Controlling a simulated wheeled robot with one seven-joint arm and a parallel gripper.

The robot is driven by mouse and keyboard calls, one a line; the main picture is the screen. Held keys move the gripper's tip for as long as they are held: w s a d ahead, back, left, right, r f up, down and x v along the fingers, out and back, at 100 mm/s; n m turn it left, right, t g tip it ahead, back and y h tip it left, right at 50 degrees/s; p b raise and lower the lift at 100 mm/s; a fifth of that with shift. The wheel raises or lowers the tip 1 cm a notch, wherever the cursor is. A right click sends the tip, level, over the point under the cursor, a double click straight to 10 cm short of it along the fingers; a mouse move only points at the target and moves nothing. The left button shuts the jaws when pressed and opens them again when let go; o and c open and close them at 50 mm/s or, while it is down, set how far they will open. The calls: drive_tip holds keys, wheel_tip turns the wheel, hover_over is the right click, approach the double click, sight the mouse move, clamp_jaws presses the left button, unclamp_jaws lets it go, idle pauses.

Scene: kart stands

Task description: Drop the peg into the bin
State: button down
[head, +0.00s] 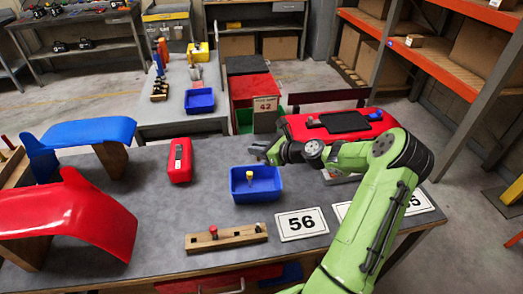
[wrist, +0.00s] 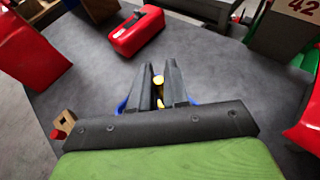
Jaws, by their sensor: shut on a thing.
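The blue bin (head: 273,194) stands on the grey table, left of the arm. My gripper (head: 257,152) is at the bin's far side in the head view and appears to be above it. In the wrist view my gripper (wrist: 160,66) is shut on a yellow peg (wrist: 158,80), with blue bin edges showing on both sides of the fingers. In the head view a yellow peg-like piece (head: 249,176) shows against the bin's inside; I cannot tell whether it is the held peg or another one.
A wooden block (head: 228,238) with a red peg (head: 213,231) lies in front. A red box (head: 180,160) sits left of the bin. A number 56 card (head: 301,224) lies front right. Red (head: 65,215) and blue (head: 85,132) curved panels fill the table's left side.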

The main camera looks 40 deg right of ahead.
sight(258, 160)
wheel_tip(258, 160, down, 5)
drive_tip(key=b, duration=0.4)
drive_tip(key=shift+d+r+b, duration=0.1)
drive_tip(key=shift+r+b, duration=0.05)
drive_tip(key=shift+b, duration=0.15)
drive_tip(key=shift+r, duration=0.15)
drive_tip(key=c, duration=1)
unclamp_jaws()
drive_tip(key=shift+c, duration=0.2)
drive_tip(key=shift+s, duration=0.1)
drive_tip(key=p+v, duration=0.4)
drive_tip(key=v, duration=1.1)
drive_tip(key=shift+s+r, duration=0.15)
drive_tip(key=shift+s, duration=0.1)
drive_tip(key=shift+w, duration=0.1)
